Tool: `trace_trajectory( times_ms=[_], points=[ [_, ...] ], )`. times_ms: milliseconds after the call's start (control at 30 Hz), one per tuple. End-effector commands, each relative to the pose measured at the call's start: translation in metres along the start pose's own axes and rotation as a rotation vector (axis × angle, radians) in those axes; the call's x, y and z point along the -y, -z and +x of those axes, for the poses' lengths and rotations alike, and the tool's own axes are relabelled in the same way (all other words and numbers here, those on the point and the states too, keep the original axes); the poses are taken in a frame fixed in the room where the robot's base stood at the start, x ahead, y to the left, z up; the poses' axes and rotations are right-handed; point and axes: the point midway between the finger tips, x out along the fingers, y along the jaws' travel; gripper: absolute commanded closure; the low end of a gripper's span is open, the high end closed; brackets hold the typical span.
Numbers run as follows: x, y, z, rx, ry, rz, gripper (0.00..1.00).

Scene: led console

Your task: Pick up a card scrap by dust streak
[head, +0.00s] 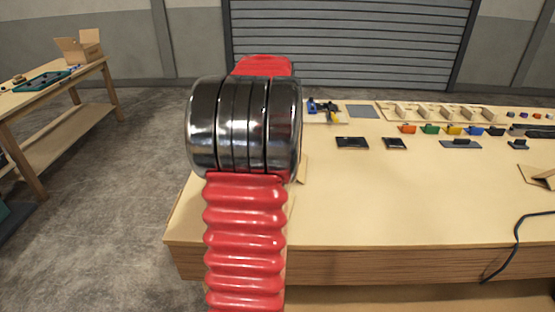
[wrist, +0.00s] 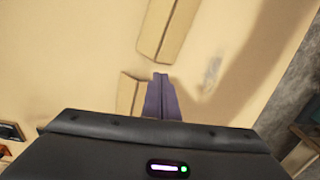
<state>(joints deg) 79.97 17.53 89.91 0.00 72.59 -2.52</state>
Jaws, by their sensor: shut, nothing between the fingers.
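In the wrist view my gripper (wrist: 161,80) points down at the table with its two dark fingers together and nothing between them. A tan card scrap (wrist: 130,92) lies just left of the fingers, its lower end hidden by the gripper body. A longer, creased card scrap (wrist: 168,26) lies above the fingertips, cut off by the top edge. A faint grey smudge, perhaps the dust streak (wrist: 212,70), is right of the fingertips. In the head view my arm hides the gripper; part of a card scrap (head: 303,169) shows right of it.
The wooden table (head: 400,210) is clear in front. Coloured blocks (head: 453,130), dark parts (head: 352,142) and a divided wooden tray (head: 437,113) stand at its back. More card (head: 538,175) and a dark cable (head: 515,245) are at right. A bench (head: 55,85) stands left.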

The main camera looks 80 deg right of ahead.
Motion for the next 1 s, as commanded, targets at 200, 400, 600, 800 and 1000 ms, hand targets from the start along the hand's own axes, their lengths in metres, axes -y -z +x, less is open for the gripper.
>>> trace_trajectory(
  times_ms=[200,400,600,800,1000],
  points=[
    [0.0,-0.001,0.035,0.003,0.0,0.0,1.0],
    [0.0,0.0,0.059,0.002,0.0,-0.001,1.0],
    [0.0,0.0,0.066,0.0,0.0,-0.001,1.0],
    [0.001,0.0,0.066,-0.001,0.0,-0.001,1.0],
    [-0.002,-0.002,0.066,0.0,0.0,0.003,1.0]
  ],
)
